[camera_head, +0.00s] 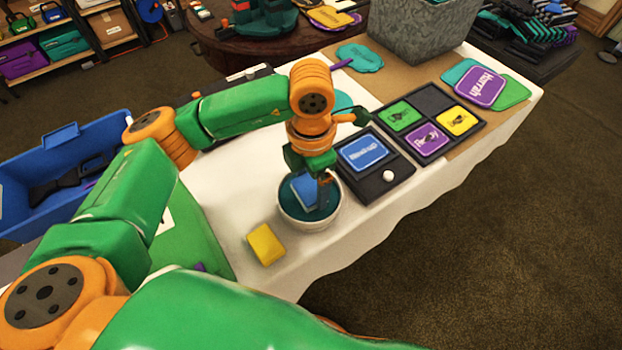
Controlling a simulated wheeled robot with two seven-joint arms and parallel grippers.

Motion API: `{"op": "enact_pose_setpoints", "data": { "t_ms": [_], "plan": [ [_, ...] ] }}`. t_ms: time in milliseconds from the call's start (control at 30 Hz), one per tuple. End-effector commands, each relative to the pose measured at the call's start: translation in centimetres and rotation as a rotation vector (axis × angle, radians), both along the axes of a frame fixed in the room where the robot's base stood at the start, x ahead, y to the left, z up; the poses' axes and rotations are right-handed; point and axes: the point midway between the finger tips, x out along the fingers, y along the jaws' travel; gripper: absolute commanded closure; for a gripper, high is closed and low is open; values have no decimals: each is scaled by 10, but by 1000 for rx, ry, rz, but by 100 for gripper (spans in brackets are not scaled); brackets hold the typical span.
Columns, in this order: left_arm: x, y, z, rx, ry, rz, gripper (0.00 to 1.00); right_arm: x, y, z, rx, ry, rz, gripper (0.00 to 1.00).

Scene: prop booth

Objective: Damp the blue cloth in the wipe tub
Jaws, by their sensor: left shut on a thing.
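The wipe tub (334,217) is a round white bowl with a teal inside, standing near the table's front edge. The blue cloth (304,190) is a folded blue piece inside the tub's opening. My left gripper (324,196) points down into the tub and is shut on the blue cloth. The gripper's fingers partly hide the cloth, and I cannot tell how deep it sits. My right gripper is not in view.
A yellow sponge-like block (266,244) lies left of the tub. A dark box with a blue card (364,152) and white knob stands close on the right, beside a tray of coloured cards (432,98). A grey bin (412,32) is at the back. A blue crate (100,136) stands left.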

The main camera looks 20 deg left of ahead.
Motion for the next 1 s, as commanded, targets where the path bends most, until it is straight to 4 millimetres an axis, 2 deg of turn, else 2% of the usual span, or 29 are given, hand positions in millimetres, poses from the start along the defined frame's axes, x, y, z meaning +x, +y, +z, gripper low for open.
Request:
{"op": "enact_pose_setpoints", "data": {
  "t_ms": [100, 533, 1000],
  "plan": [
    [0, 0, 17, -1, -2, 0, 61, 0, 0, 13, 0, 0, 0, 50],
    [1, 0, 66, -1, -4, 1, 61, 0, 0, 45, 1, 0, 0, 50],
    [1, 0, 67, -1, -4, 1, 61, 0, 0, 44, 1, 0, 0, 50]
  ]
}}
